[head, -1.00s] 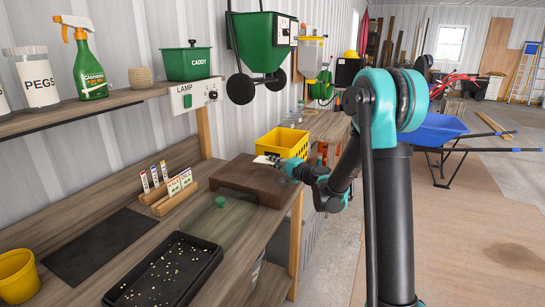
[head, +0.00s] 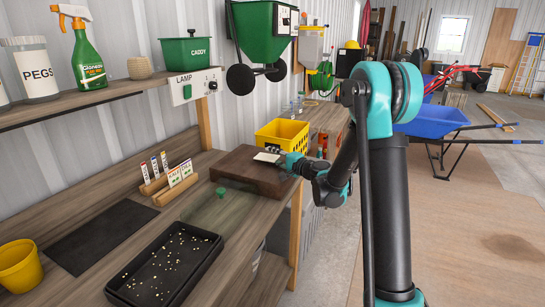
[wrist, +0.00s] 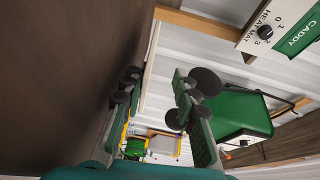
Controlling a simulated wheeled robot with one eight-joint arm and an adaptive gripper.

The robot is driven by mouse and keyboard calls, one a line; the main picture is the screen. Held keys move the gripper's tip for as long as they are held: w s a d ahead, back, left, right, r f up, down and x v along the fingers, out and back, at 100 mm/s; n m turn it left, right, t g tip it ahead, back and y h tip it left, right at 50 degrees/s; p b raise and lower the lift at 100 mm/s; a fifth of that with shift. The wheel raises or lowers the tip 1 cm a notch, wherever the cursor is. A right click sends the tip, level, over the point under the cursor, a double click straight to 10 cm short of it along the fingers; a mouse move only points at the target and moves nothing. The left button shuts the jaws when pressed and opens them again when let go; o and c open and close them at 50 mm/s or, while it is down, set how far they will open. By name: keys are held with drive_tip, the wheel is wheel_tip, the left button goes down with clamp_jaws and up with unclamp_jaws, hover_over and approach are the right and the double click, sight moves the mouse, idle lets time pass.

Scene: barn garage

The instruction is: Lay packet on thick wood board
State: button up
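The thick wood board (head: 240,167) is a dark brown slab on the workbench. A small pale packet (head: 267,157) lies at its far right part, beside my gripper (head: 284,160); the head view is too small to show whether they touch. In the wrist view my gripper (wrist: 158,92) has its two fingers wide apart, with only the wall and bench things visible between them. A dark brown surface, probably the board (wrist: 60,70), fills the left of that view, close to one finger. The packet cannot be made out there.
A yellow crate (head: 282,134) stands just behind the board. Wooden racks with seed packets (head: 180,172) stand to its left. A black seed tray (head: 165,265), a dark mat (head: 100,240) and a yellow pot (head: 20,268) are nearer. A green spreader (head: 262,35) hangs above.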

drive_tip(key=shift+d, duration=0.1)
drive_tip(key=v, duration=1.1)
drive_tip(key=shift+s+d, duration=0.3)
drive_tip(key=shift+c, duration=0.7)
